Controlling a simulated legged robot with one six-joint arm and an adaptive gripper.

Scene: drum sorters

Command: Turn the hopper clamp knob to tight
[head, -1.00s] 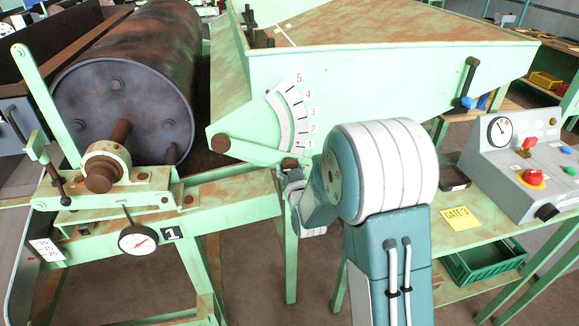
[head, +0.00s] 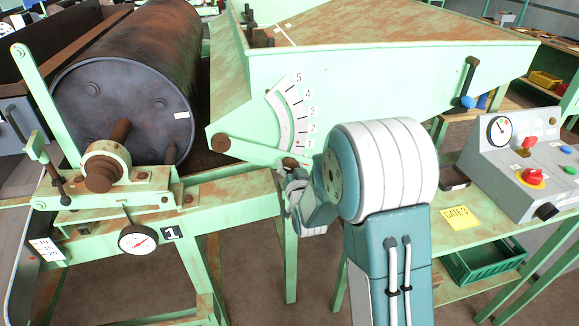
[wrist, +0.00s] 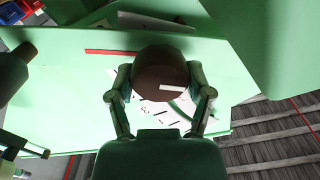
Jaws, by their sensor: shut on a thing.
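The clamp knob (wrist: 160,75) is a round dark brown knob with a white line on it, at the end of the green lever in the wrist view. The line points right, nearly level. My gripper (wrist: 162,92) has one finger on each side of the knob and is shut on it. In the head view, the knob (head: 290,161) shows small and partly hidden at the lever's lower right end. My gripper (head: 292,180) is just below it, partly hidden by my arm. A red line (wrist: 112,51) marks the green panel left of the knob.
The green hopper (head: 370,85) carries a curved scale (head: 293,115) numbered 1 to 5; the lever (head: 250,150) lies near 1. A dark drum (head: 130,90) stands left. A control box (head: 515,165) and yellow note (head: 461,217) are on the right bench. Bare floor shows below.

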